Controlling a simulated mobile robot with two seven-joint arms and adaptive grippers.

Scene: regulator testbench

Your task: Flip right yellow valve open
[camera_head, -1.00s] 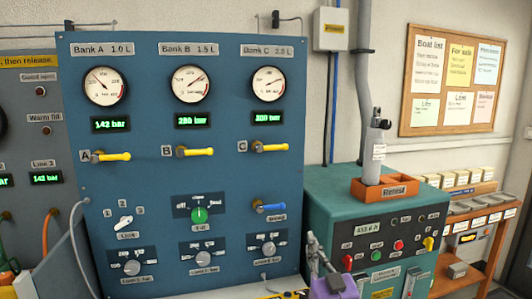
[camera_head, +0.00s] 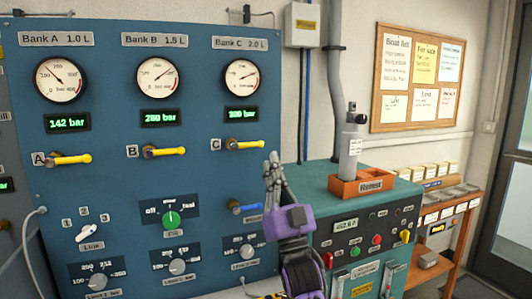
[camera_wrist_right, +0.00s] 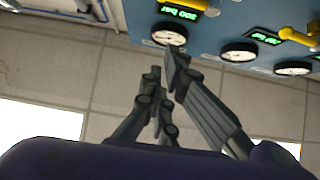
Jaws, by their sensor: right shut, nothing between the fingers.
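The right yellow valve, labelled C (camera_head: 240,144), is a yellow lever on a grey stem, on the blue panel (camera_head: 110,120) below the Bank C gauge. Its lever points right, nearly level. In the wrist view part of the valve C lever (camera_wrist_right: 178,4) shows at the top edge. My right gripper (camera_head: 272,160) is shut and empty. It stands fingers up, just right of and slightly below the lever tip; the head view shows no contact. It also shows in the wrist view (camera_wrist_right: 164,66). My left gripper is out of view.
Yellow levers A (camera_head: 70,159) and B (camera_head: 165,152) also point right. A teal cabinet (camera_head: 320,205) with an orange tray (camera_head: 345,187) and grey cylinder stands to the right.

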